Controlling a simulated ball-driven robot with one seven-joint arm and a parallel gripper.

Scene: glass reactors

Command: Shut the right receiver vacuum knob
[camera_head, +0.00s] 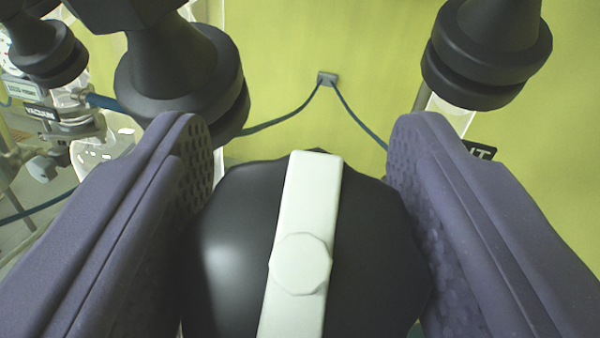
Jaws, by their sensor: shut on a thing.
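A large black knob (235,255) with a white bar across its face fills the lower middle of the view. The white bar (312,210) stands nearly upright, its top leaning slightly right, with a round white cap at its middle. My gripper (300,150) has purple padded fingers on the left and right sides of the knob and is shut on it. The stem and whatever the knob is mounted on are hidden behind it. I cannot read a label that tells which knob this is.
Black fittings (180,75) hang at upper left and another (487,50) at upper right, close above the fingers. A blue hose runs to a small grey bracket (327,79) on the yellow-green wall (330,30). A partly hidden black label (480,150) is at right.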

